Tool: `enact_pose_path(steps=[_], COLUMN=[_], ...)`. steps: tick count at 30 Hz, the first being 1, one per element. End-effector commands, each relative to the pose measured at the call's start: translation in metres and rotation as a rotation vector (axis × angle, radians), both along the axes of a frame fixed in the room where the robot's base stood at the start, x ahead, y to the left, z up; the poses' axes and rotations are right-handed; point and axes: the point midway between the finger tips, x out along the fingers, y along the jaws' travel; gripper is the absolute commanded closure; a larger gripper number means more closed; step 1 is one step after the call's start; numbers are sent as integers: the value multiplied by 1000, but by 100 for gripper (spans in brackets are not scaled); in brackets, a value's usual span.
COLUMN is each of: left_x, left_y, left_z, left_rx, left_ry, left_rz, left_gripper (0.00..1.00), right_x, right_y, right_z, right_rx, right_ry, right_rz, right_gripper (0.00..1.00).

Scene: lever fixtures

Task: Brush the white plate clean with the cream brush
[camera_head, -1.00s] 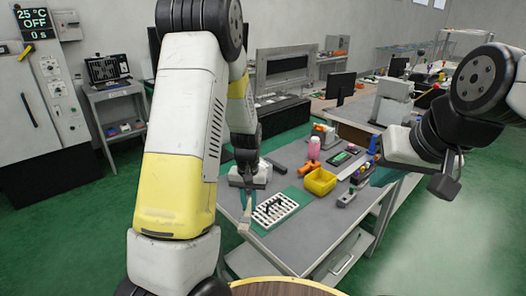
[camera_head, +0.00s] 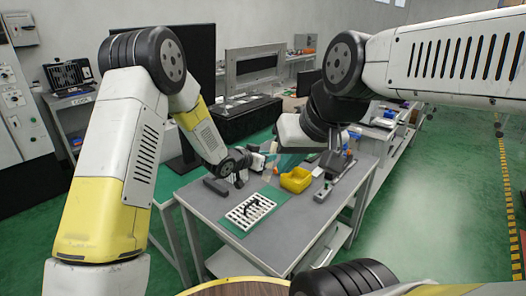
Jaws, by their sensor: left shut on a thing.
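The white plate (camera_head: 248,212), a slotted piece with small dark parts on it, lies on a green mat on the grey table.
A yellow bin (camera_head: 296,180) stands right of the plate. A grey fixture with small knobs (camera_head: 323,192) is further right. The table front is bare. A round wooden top (camera_head: 236,288) is at the bottom edge.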

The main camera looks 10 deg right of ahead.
Motion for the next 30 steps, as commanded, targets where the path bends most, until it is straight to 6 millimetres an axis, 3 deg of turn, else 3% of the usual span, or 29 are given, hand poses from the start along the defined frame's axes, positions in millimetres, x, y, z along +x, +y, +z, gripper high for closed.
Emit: enact_pose_path(steps=[6,18,30], left_x=[-7,-6,-6], left_y=[-17,-16,-16], left_z=[1,-37,-42], left_rx=[-30,-30,-31], left_ry=[-23,-23,-24], left_rz=[-44,-42,-41], left_gripper=[100,100,100], right_x=[0,0,0], right_y=[0,0,0], right_z=[0,0,0], right_rx=[0,0,0], right_ry=[0,0,0], right_rz=[0,0,0], right_gripper=[100,100,100])
